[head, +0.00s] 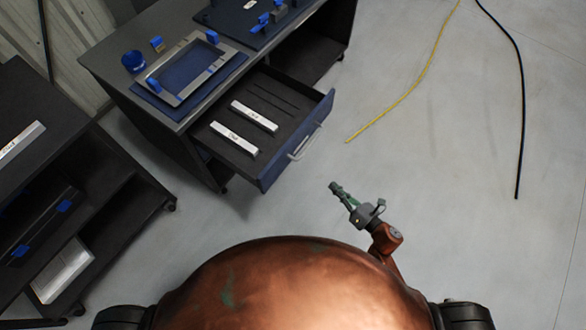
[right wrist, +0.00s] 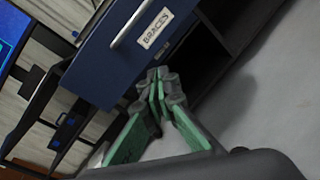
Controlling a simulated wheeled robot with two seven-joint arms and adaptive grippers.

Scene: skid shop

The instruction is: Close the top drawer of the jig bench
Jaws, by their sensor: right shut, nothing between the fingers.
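The jig bench (head: 112,58) is a dark bench at the upper left in the head view. Its top drawer (head: 267,182) is pulled open, with a blue front and a silver handle (head: 303,143). Two white labelled bars (head: 234,138) lie inside it. In the right wrist view the blue drawer front (right wrist: 105,70) shows a "BRACES" label and part of the handle (right wrist: 130,22). My right gripper (head: 334,186) has green fingers, which are shut and empty. It is in front of the drawer, apart from the handle in the head view. My left gripper is not in view.
A metal frame (head: 205,53) and blue clamps are on the bench top. A second dark bench (head: 88,142) with shelves stands at the left. A yellow cable (head: 408,93) and a black cable (head: 521,110) lie on the floor. The floor right of the drawer is otherwise clear.

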